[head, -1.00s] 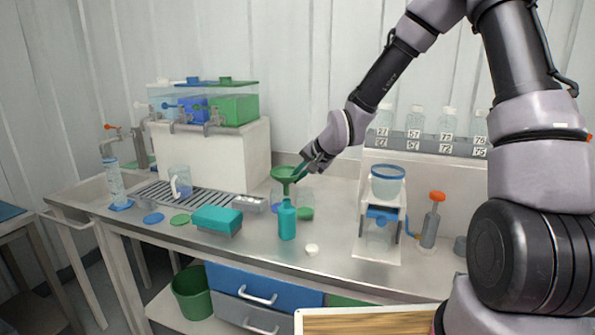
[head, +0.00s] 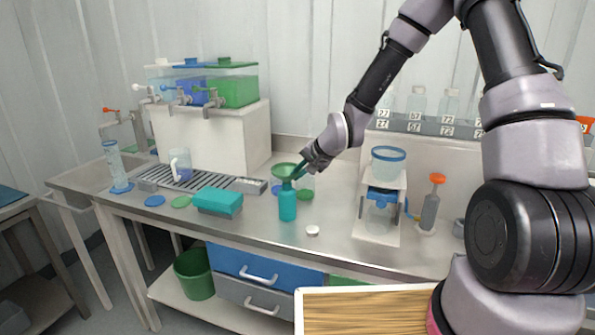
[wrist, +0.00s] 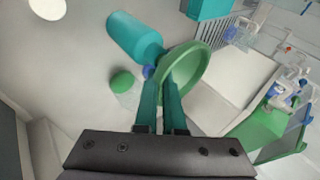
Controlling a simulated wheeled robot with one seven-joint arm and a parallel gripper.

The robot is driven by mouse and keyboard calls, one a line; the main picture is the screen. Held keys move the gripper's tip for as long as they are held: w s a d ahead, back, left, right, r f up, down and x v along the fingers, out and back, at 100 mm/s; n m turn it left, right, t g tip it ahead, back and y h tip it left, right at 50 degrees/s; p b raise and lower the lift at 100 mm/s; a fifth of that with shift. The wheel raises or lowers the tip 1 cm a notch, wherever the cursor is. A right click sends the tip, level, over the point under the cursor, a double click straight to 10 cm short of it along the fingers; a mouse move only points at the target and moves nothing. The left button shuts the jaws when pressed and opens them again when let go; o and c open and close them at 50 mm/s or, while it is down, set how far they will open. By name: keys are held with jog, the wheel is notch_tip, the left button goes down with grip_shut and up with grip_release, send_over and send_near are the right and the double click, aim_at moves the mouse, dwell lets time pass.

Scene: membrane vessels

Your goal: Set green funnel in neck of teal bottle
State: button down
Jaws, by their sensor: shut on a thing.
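The green funnel (head: 286,171) is upright directly above the teal bottle (head: 287,205), which stands on the metal bench. My gripper (head: 300,170) is shut on the funnel at its right side. In the wrist view the fingers (wrist: 161,98) reach the funnel (wrist: 192,65), and the teal bottle (wrist: 133,36) lies just beyond it. The funnel's lower end meets the top of the bottle in the head view. I cannot tell whether the spout is inside the neck, as the funnel hides the mouth in the wrist view.
A white cap (head: 312,230) lies in front of the bottle. A teal box (head: 217,201) stands to its left, and a green lid (head: 305,194) lies behind it. A white stand with a blue-rimmed vessel (head: 388,165) is on the right.

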jog(key=c, duration=0.9)
grip_release()
jog(key=shift+v, duration=5.4)
